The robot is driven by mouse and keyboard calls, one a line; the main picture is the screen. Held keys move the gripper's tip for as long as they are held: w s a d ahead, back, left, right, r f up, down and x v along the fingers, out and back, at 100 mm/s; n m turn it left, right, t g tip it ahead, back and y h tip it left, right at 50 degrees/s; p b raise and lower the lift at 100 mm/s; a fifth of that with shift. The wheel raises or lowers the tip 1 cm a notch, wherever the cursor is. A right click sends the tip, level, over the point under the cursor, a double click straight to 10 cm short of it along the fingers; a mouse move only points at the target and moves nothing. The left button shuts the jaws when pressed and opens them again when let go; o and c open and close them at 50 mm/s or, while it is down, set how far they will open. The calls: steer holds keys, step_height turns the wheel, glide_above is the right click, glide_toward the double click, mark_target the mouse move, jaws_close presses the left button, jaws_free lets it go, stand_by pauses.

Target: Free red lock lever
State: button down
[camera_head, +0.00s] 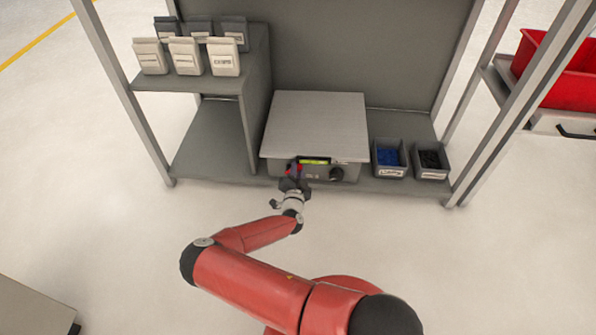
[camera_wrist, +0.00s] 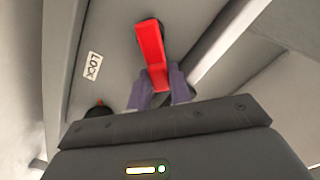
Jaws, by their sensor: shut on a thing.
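The red lock lever (camera_wrist: 150,45) stands out from the grey front of a bench scale in the wrist view, beside a white LOCK label (camera_wrist: 93,66). My gripper (camera_wrist: 161,84) is shut on the lever, with its purple-grey fingertips on either side of the lever's lower end. In the head view a bit of the red lever (camera_head: 290,170) shows at the left of the scale's front, and my gripper (camera_head: 293,183) reaches it from below. The scale (camera_head: 315,115) has a flat metal plate on top and a lit yellow-green display (camera_head: 314,161). The contact itself is small and partly hidden in the head view.
A black knob (camera_head: 336,174) sits right of the display. Two small bins, one with blue parts (camera_head: 389,172) and one with dark parts (camera_head: 431,174), stand right of the scale. Several pouches (camera_head: 184,56) stand on the upper left shelf. The floor in front is clear.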

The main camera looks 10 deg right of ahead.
stand_by(0.3)
steer(key=c, duration=1.3)
jaws_free()
steer(key=shift+a, duration=0.1)
steer(key=v, duration=0.7)
steer(key=shift+s+p, duration=0.4)
steer(key=shift+r, duration=0.1)
